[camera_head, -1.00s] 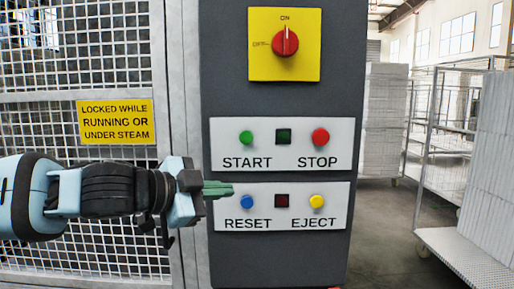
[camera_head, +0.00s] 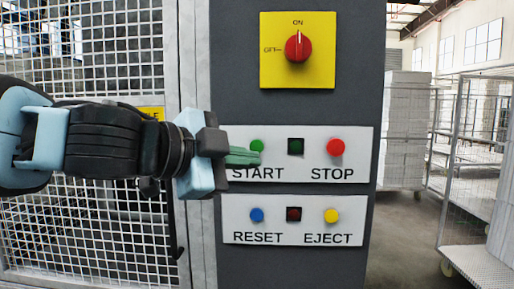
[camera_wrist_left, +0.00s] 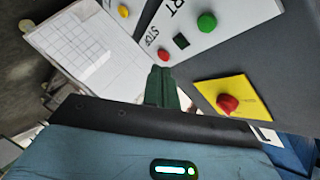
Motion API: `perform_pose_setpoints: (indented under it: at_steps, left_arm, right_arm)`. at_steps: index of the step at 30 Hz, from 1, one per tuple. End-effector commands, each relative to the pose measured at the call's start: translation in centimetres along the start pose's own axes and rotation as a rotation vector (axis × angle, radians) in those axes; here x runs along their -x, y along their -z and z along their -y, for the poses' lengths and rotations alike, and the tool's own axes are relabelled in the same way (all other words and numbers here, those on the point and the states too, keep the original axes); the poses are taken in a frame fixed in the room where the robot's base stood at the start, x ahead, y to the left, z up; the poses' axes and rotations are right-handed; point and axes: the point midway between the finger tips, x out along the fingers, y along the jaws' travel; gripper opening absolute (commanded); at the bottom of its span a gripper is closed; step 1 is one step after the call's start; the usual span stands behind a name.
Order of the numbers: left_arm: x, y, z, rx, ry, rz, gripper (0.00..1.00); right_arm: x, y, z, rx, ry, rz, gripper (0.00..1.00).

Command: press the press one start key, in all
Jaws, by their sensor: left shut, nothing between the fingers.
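The green START key (camera_head: 257,145) is at the left of the upper white plate (camera_head: 317,174). It shows whole in the left wrist view (camera_wrist_left: 207,22). The square dark green lamp (camera_head: 296,147) beside it looks unlit. The red STOP key (camera_head: 336,147) is at the plate's right. My left gripper (camera_head: 243,157) is shut and empty, pointing right. In the head view its green fingertips overlap the START key's lower left edge. In the left wrist view the fingers (camera_wrist_left: 162,86) appear apart from the key. I cannot tell the exact gap. My right gripper is not in view.
The lower plate holds a blue RESET key (camera_head: 257,215), a dark red lamp (camera_head: 294,214) and a yellow EJECT key (camera_head: 331,216). A red rotary switch (camera_head: 298,47) sits above, pointing to ON. A mesh guard (camera_head: 90,235) is left; a wire trolley (camera_head: 480,150) stands right.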

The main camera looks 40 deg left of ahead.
Motion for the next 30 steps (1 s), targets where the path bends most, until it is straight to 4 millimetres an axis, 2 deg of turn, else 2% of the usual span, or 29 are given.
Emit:
perform_pose_setpoints:
  at_steps: [12, 18, 30]
  left_arm:
    - [-3.6, -2.7, 2.4, 0.001, -0.002, 0.003, 0.00]
    - [-4.9, -3.6, 3.6, 0.000, 0.000, 0.002, 0.00]
    - [-5.8, -4.2, 4.1, -0.001, -0.001, 0.001, 0.00]
  right_arm:
    - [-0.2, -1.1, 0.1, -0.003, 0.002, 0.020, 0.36]
    - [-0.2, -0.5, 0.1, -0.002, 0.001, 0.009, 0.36]
    - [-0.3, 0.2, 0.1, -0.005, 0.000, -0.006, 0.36]
